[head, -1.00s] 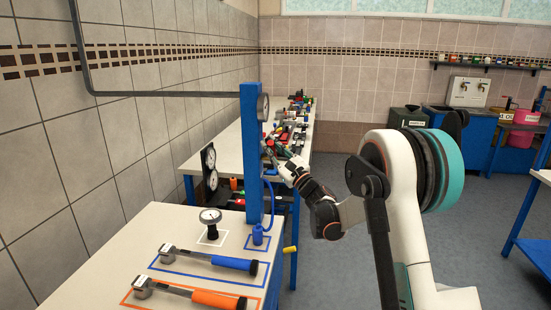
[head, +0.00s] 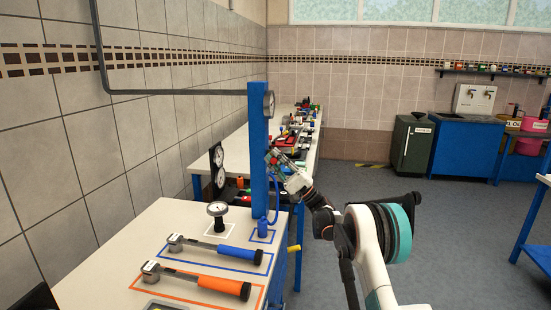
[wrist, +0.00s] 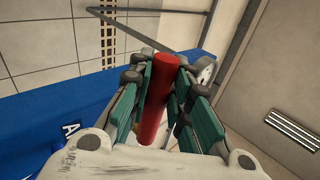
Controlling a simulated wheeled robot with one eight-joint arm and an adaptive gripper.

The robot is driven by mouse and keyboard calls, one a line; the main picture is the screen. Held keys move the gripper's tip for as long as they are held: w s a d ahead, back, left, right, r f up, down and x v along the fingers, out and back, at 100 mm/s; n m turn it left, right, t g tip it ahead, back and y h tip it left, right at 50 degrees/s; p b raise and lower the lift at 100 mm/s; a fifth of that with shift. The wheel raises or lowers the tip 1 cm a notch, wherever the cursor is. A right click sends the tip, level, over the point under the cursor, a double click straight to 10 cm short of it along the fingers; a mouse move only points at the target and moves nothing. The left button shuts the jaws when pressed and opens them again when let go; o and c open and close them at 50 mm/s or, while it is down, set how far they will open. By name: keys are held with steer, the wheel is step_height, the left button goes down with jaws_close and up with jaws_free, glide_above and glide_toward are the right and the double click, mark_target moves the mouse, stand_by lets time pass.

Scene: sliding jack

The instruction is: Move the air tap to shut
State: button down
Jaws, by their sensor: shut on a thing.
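A red cylindrical handle (wrist: 158,100), which looks like the air tap's lever, stands between the fingers of my gripper (wrist: 160,80) in the wrist view. The fingers' green pads close on it from both sides. In the head view my gripper (head: 275,160) is just right of the blue post (head: 259,150), at about mid-height. The wrist view shows a blue surface (wrist: 100,95) below and left of the handle, with a partly hidden white label. The tap's body and pivot are hidden by my gripper, so I cannot tell the tap's position.
Open floor lies to the right.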

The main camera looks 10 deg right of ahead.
steer(key=shift+f+n+g+y, duration=0.35)
steer(key=shift+n+g+y, duration=0.15)
steer(key=shift+n+g, duration=0.8)
steer(key=c, duration=1.7)
jaws_free()
steer(key=shift+f, duration=0.1)
steer(key=v, duration=1.2)
steer(key=shift+a, duration=0.1)
